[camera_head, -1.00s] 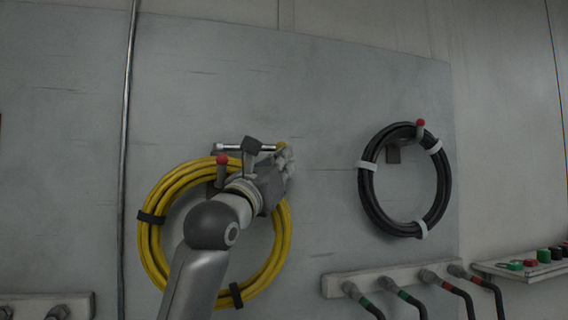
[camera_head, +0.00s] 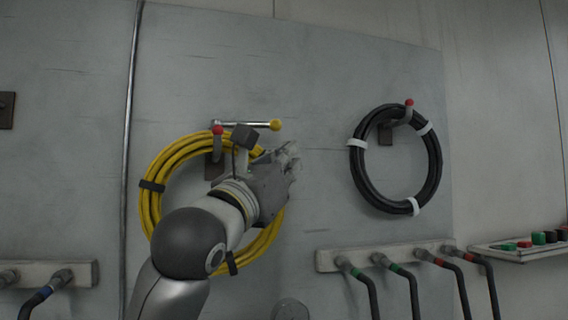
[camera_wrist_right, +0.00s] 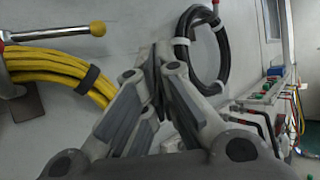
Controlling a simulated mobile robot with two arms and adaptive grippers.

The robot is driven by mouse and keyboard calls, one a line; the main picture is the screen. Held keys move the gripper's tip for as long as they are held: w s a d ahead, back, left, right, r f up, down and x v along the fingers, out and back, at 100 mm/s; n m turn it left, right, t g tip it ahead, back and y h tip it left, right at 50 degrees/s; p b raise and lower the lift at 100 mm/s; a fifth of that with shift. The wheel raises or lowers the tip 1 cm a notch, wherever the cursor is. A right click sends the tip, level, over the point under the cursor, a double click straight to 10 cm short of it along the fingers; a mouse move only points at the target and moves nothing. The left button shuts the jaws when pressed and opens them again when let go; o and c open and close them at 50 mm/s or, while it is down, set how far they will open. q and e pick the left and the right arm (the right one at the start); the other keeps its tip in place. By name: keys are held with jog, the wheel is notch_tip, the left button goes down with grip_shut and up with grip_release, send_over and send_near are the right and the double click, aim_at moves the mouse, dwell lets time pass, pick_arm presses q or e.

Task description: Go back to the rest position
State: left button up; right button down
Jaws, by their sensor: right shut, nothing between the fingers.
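My right gripper (camera_head: 290,160) is in front of the grey wall panel (camera_head: 320,70), just right of the yellow hose coil (camera_head: 152,208). In the right wrist view its fingers (camera_wrist_right: 158,62) are closed together with nothing between them. My right arm hides part of the yellow coil, which hangs on a red-tipped hook (camera_head: 218,132). A metal bar with a yellow ball end (camera_head: 275,125) runs across above the coil, apart from the gripper. My left gripper is not in view.
A black hose coil (camera_head: 358,178) with white ties hangs on another red-tipped hook at right. Below it, a manifold (camera_head: 325,262) carries several hoses with coloured bands. A shelf (camera_head: 500,252) with red, green and black fittings is at far right.

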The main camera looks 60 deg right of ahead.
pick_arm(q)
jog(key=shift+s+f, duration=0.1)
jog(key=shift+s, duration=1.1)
